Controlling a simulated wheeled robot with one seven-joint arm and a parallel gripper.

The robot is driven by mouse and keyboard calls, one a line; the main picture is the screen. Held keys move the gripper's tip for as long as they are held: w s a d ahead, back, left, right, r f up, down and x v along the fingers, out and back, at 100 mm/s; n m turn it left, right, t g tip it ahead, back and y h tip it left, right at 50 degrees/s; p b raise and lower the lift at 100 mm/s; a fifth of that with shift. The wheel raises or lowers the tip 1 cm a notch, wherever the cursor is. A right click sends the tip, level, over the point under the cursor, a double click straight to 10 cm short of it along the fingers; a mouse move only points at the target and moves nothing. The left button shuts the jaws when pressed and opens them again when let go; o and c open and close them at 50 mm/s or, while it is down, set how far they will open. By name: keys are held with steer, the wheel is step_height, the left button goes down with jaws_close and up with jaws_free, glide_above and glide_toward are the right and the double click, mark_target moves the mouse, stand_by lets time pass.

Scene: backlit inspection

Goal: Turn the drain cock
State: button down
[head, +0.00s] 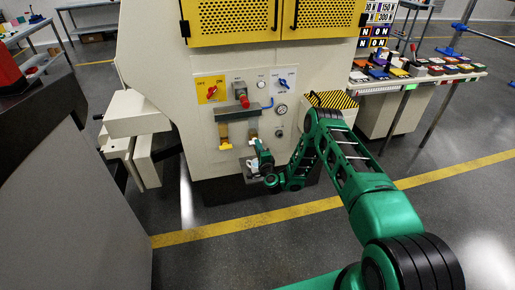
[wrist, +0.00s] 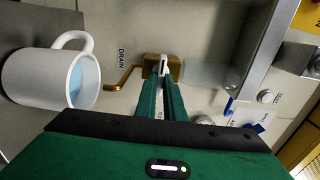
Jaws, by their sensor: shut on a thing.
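The drain cock (wrist: 151,71) is a brass body with a bent brass spout on the machine panel, beside the word DRAIN in the wrist view. A thin pale lever stands out at its middle. My gripper (wrist: 162,83) has its two green fingers close together at the cock, shut on this lever. In the head view my gripper (head: 258,147) is low at the front of the machine, and it hides the cock there. A white mug (wrist: 36,78) with bluish liquid is left of the spout's end in the wrist view.
The beige machine (head: 215,60) carries a yellow switch plate (head: 210,89), a red knob (head: 244,101), a grey bar (head: 243,114) and a gauge (head: 281,109) above my gripper. A striped box (head: 333,100) stands out on the right. A bench with coloured parts is farther right.

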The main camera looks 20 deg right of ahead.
steer(key=shift+d+f, duration=0.15)
steer(key=shift+d, duration=0.2)
steer(key=c, duration=1.9)
jaws_free()
steer(key=shift+a, duration=0.1)
steer(key=shift+o, duration=0.2)
steer(key=shift+a, duration=0.1)
steer(key=shift+s+a, duration=0.1)
steer(key=shift+s, duration=0.05)
steer(key=s, duration=1)
steer(key=shift+s, duration=0.2)
